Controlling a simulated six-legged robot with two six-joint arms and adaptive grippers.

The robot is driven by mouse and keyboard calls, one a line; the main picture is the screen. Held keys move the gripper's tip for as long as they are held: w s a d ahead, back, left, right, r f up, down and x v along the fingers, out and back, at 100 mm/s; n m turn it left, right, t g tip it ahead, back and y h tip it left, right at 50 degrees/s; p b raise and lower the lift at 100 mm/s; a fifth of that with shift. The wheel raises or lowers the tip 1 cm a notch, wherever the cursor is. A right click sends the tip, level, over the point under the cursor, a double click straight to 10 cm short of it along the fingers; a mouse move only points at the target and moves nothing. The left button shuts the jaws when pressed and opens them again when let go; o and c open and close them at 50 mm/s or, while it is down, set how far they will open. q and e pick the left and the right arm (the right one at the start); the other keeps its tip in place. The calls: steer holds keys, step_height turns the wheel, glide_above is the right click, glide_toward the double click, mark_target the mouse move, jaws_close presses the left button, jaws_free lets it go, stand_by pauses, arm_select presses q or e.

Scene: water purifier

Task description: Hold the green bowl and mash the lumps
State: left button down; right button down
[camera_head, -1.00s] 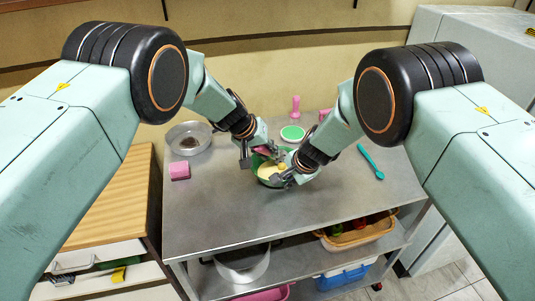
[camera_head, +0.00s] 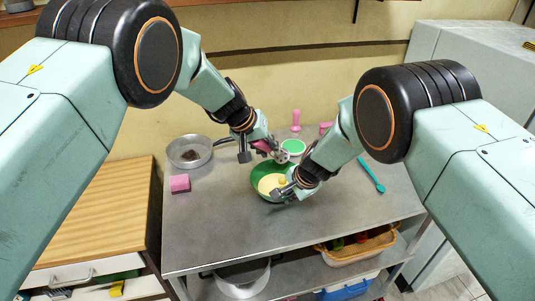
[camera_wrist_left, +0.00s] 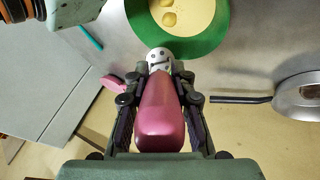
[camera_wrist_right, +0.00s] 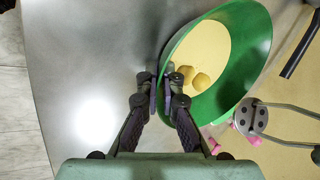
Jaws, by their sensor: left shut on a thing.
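The green bowl (camera_head: 258,191) stands on the metal table and holds a pale yellow mass with small yellow lumps (camera_wrist_right: 200,81), which also show in the left wrist view (camera_wrist_left: 169,18). My left gripper (camera_head: 262,148) is shut on the pink handle of a masher (camera_wrist_left: 160,115). The masher's perforated disc head (camera_wrist_right: 250,117) is beside the bowl's rim, outside its opening in the right wrist view. My right gripper (camera_wrist_right: 162,88) is at the bowl's near rim, one finger inside and one outside, pinching the wall. In the head view the right gripper (camera_head: 284,190) covers part of the bowl.
A metal pan (camera_head: 188,152) and a pink block (camera_head: 180,184) are at the left. A green-topped round item (camera_head: 294,147) and a pink upright item (camera_head: 296,120) stand behind. A teal spoon (camera_head: 371,174) lies right. The table front is clear.

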arm_select(q)
steer(key=shift+r, duration=0.2)
steer(key=shift+r, duration=1.4)
